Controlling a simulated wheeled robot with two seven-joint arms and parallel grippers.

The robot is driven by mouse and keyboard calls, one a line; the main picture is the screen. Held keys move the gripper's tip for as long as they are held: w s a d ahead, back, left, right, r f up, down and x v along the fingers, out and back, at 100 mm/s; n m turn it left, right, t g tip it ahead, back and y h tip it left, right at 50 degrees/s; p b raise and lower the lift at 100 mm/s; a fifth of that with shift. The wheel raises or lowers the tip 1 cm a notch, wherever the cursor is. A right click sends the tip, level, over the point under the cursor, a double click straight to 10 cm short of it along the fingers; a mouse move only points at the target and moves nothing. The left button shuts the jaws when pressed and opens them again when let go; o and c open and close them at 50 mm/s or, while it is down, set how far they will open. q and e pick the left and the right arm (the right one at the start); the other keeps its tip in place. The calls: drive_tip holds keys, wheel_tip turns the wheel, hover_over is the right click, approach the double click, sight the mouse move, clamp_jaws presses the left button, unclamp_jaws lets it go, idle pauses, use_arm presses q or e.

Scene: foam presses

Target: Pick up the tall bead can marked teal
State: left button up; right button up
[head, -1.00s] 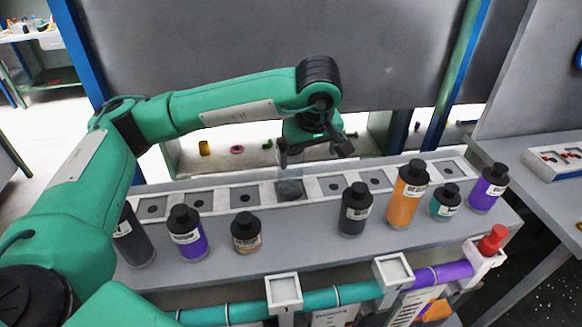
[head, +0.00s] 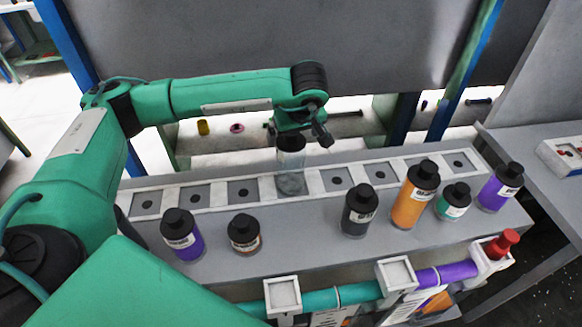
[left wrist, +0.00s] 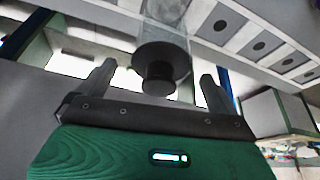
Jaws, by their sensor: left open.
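My left gripper (head: 296,135) is open at the top of a tall clear can (head: 290,170) that stands upright in the rack. In the left wrist view, the can's black cap (left wrist: 158,72) lies between the two spread fingers of the left gripper (left wrist: 160,68), with a gap on each side. I cannot make out a teal mark on this can. A short can with a teal band (head: 453,205) and a black cap stands at the right of the bench. My right gripper is not in view.
A white rack (head: 211,196) with several holed squares runs along the bench. In front stand a purple can (head: 183,237), a small brown can (head: 243,236), a dark can (head: 358,213), a tall orange can (head: 411,203) and another purple can (head: 495,192).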

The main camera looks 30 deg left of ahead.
sight(291, 143)
use_arm(q)
drive_tip(key=shift+p+x, duration=0.8)
drive_tip(key=shift+p, duration=0.2)
drive_tip(key=p+x, duration=0.1)
drive_tip(key=x, duration=0.2)
drive_tip(key=shift+a+f, duration=0.1)
drive_tip(key=shift+f, duration=0.15)
drive_tip(key=shift+c, duration=1.3)
drive_tip(key=c, duration=1.6)
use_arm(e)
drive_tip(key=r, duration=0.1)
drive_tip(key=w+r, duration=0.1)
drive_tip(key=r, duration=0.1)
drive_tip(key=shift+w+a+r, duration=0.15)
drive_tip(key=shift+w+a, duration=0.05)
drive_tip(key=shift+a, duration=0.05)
